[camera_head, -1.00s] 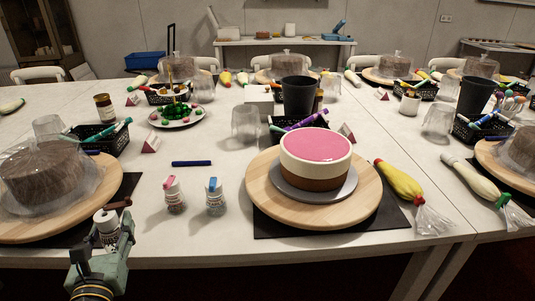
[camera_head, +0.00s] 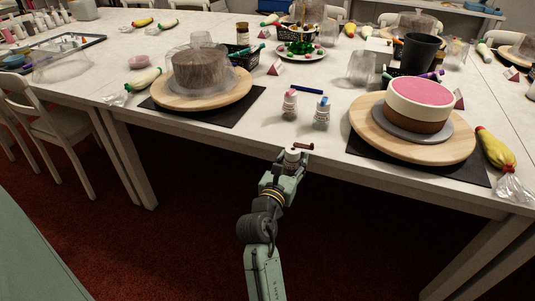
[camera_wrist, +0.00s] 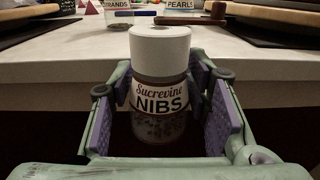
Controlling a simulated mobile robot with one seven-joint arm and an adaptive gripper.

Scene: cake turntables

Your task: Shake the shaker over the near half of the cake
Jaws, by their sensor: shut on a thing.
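The cake (camera_head: 418,105) has a pink top, white side and brown lower band. It sits on a grey board on a wooden turntable (camera_head: 455,152) at the right of the head view. My gripper (camera_head: 287,168) is shut on the shaker (camera_head: 293,155), in front of the table's near edge and left of the cake. In the wrist view the shaker (camera_wrist: 159,95) is upright, white-capped and labelled "Sucrevine NIBS", between both finger pads. Its base is low between the fingers. It is apart from the cake.
Pink-capped (camera_head: 290,103) and blue-capped (camera_head: 322,110) shakers stand left of the turntable. A brown rod-like thing (camera_head: 303,146) shows beside the held shaker's cap. A covered cake (camera_head: 200,70) stands left, a piping bag (camera_head: 495,150) right. Red floor is open in front.

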